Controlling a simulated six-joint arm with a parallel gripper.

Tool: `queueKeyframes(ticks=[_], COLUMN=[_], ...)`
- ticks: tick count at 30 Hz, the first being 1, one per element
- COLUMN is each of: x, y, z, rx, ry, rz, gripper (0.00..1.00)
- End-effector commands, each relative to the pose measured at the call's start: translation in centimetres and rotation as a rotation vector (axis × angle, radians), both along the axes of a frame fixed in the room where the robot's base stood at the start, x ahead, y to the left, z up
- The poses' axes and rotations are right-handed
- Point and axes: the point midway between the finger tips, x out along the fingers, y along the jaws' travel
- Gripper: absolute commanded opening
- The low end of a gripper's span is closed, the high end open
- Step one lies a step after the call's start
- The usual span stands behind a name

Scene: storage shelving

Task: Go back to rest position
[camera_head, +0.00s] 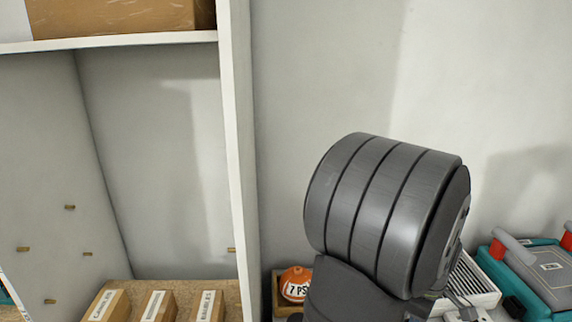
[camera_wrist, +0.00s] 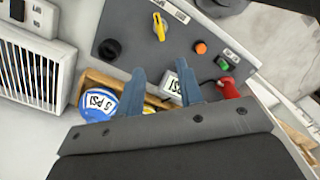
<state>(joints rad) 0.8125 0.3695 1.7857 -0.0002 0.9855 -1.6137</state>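My gripper (camera_wrist: 162,85) shows in the wrist view, its two blue-grey fingers spread apart with a gap between them. Nothing is clearly clasped. Behind the fingers is a wooden box (camera_wrist: 97,78) holding a blue item (camera_wrist: 99,103) labelled 5 PSI, a pale item with a PSI label (camera_wrist: 173,86) and a red item (camera_wrist: 229,88). The pale item shows in the gap, close to the right finger; I cannot tell its depth. In the head view my dark arm link fills the middle right and the fingers are hidden.
A grey control panel (camera_wrist: 137,37) with a yellow knob and coloured buttons lies beyond the fingers. A white vented unit (camera_wrist: 31,75) is at left. The head view shows an orange 7 PSI item (camera_head: 296,284), a teal-grey case (camera_head: 538,278), a shelf upright (camera_head: 238,150) and small cardboard boxes (camera_head: 158,306).

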Motion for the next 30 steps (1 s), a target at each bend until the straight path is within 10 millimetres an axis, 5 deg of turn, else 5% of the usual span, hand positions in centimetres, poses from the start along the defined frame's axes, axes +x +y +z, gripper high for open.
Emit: queueKeyframes(ticks=[18, 30], x=[-0.1, 0.0], y=[0.1, 0.0], z=[-11.5, -15.5], rx=[0.003, 0.001], ry=[0.004, 0.001], rz=[-0.001, -0.001], gripper=[0.34, 0.34])
